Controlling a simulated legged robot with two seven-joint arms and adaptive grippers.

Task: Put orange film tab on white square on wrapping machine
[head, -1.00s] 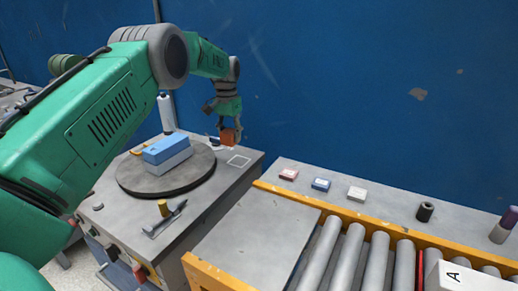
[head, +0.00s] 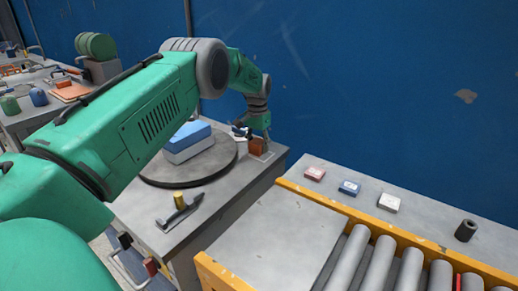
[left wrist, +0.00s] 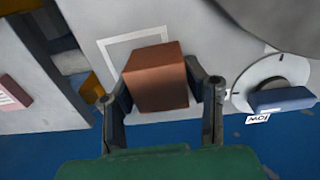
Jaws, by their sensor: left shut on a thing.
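My left gripper (head: 258,145) is shut on the orange film tab (head: 257,146), a block-like piece at the back right of the wrapping machine top. In the left wrist view the tab (left wrist: 157,80) sits between both fingers (left wrist: 160,95). The white square (left wrist: 132,36) is an outline on the grey top; the tab covers its lower right part in that view, and its upper left edges show. I cannot tell whether the tab touches the surface. My right gripper is not in view.
A blue-and-white box (head: 188,142) stands on the dark turntable (head: 190,168) left of the gripper. A dial with a blue knob (left wrist: 283,98) is close to the right finger in the wrist view. A roller conveyor (head: 345,258) with a yellow frame lies to the right.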

